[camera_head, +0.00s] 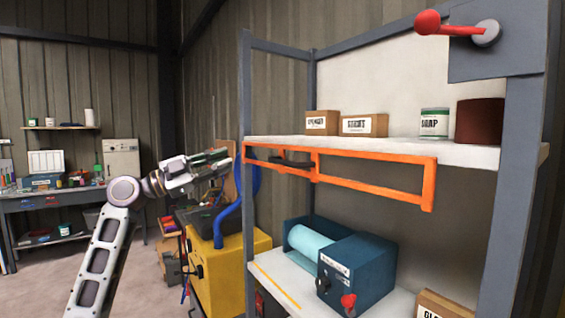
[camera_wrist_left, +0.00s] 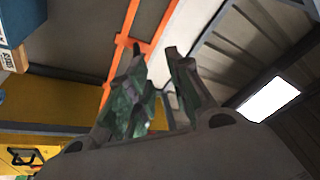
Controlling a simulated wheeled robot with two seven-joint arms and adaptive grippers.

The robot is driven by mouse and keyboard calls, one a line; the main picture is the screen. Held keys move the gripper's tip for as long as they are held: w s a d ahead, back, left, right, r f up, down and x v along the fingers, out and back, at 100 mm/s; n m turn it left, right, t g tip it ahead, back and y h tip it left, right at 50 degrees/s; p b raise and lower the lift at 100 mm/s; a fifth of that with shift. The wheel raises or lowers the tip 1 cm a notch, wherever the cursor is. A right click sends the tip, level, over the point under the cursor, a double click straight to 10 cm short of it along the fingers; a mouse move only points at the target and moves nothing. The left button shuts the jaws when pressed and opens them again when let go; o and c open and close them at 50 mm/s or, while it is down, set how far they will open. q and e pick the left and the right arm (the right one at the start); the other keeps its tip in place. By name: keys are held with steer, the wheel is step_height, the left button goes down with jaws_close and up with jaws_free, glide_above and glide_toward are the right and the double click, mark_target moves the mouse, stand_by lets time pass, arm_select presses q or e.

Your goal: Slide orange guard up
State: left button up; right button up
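The orange guard (camera_head: 428,186) is an open rectangular frame with a middle bar. It spans the front of the rack just under the upper shelf, above the blue machine. A dark handle (camera_head: 290,162) sits on its left part. My left gripper (camera_head: 230,158) is left of the rack post, apart from the handle in the head view. In the left wrist view the orange guard (camera_wrist_left: 122,42) runs behind the left finger. The left gripper (camera_wrist_left: 155,52) is open there, with an empty gap between its fingers. My right gripper is out of view.
The upper shelf (camera_head: 380,147) holds boxes, a can and a dark red cylinder. The blue machine (camera_head: 357,270) with a pale roller stands on the lower shelf. A grey rack post (camera_head: 248,200), yellow cabinet (camera_head: 222,280) and blue hose (camera_head: 228,222) are close to my left arm.

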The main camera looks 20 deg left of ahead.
arm_select(q)
steer(key=s+d+m+g+h, duration=0.1)
steer(key=d+m+g, duration=0.1)
steer(key=m, duration=0.2)
steer(key=m+g+p, duration=0.3)
steer(key=m, duration=0.5)
glide_toward(278, 162)
steer(key=x, duration=0.4)
steer(key=shift+h, duration=0.4)
steer(key=p+x, duration=0.1)
steer(key=x, duration=0.3)
steer(key=shift+w+d, duration=0.25)
steer(key=shift+w, duration=0.1)
steer(key=shift+w+d+p, duration=0.35)
steer(key=shift+d+p, duration=0.1)
steer(key=shift+d, duration=0.15)
steer(key=shift+w+d, duration=0.15)
steer(key=shift+d, duration=0.1)
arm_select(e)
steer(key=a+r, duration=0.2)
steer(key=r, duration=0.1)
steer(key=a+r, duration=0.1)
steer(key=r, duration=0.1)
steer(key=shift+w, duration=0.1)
